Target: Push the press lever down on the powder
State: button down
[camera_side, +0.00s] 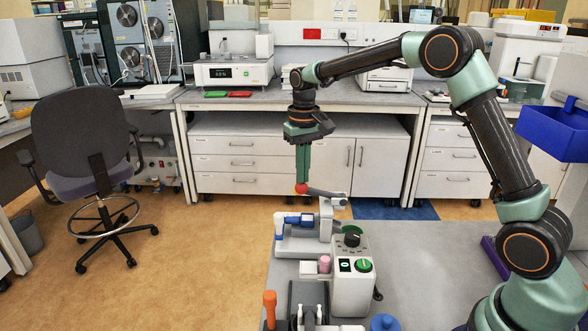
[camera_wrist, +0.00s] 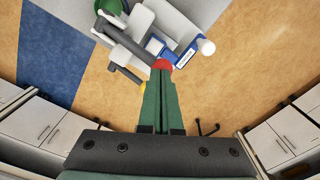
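The press (camera_side: 326,218) is a small white and blue device at the far edge of the grey bench. In the wrist view the red ball (camera_wrist: 163,64) shows just beyond the fingertips. I cannot tell whether the tips touch it. No powder can be made out.
A white box with a green knob (camera_side: 364,265) stands on the grey bench (camera_side: 420,260) in front of the press. An orange-handled tool (camera_side: 269,303) and a blue round knob (camera_side: 385,322) are nearer. A blue bin (camera_side: 555,130) is at right. The bench's middle right is clear.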

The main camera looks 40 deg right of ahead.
jog(key=shift+a+f, duration=0.1)
jog(key=shift+f, duration=1.35)
jog(key=shift+w+r, duration=0.1)
dwell(1.1)
jog(key=shift+r, duration=1.55)
